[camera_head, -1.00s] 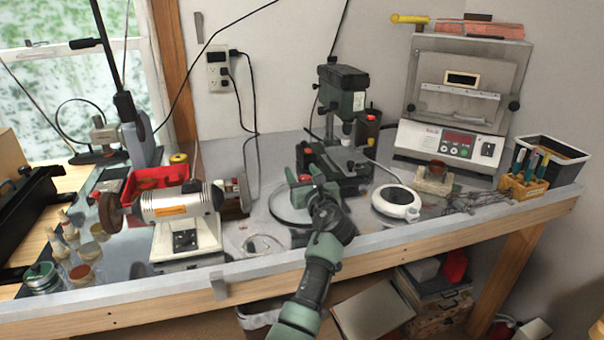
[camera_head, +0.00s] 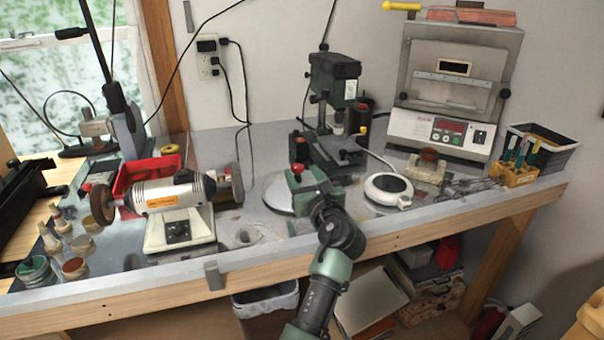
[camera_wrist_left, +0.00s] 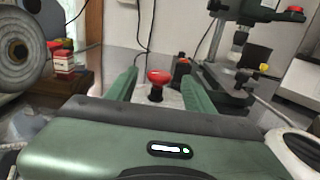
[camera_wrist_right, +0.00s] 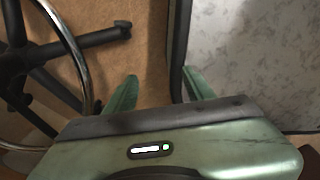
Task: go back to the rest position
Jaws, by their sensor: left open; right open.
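My left gripper (camera_head: 308,182) is over the front part of the workbench (camera_head: 262,258), in front of the drill press (camera_head: 335,92). In the left wrist view its two green fingers (camera_wrist_left: 160,88) stand apart with nothing held. A red knob (camera_wrist_left: 158,76) shows between them, farther off. My right gripper is out of the head view. In the right wrist view its fingers (camera_wrist_right: 162,90) are apart and empty, above the floor.
A bench grinder (camera_head: 172,205) stands left of my left gripper, and a round white-rimmed device (camera_head: 388,190) is close on its right. A small furnace (camera_head: 447,95) stands at the back right. In the right wrist view, a chair base (camera_wrist_right: 75,45) is at left and a grey panel (camera_wrist_right: 255,60) at right.

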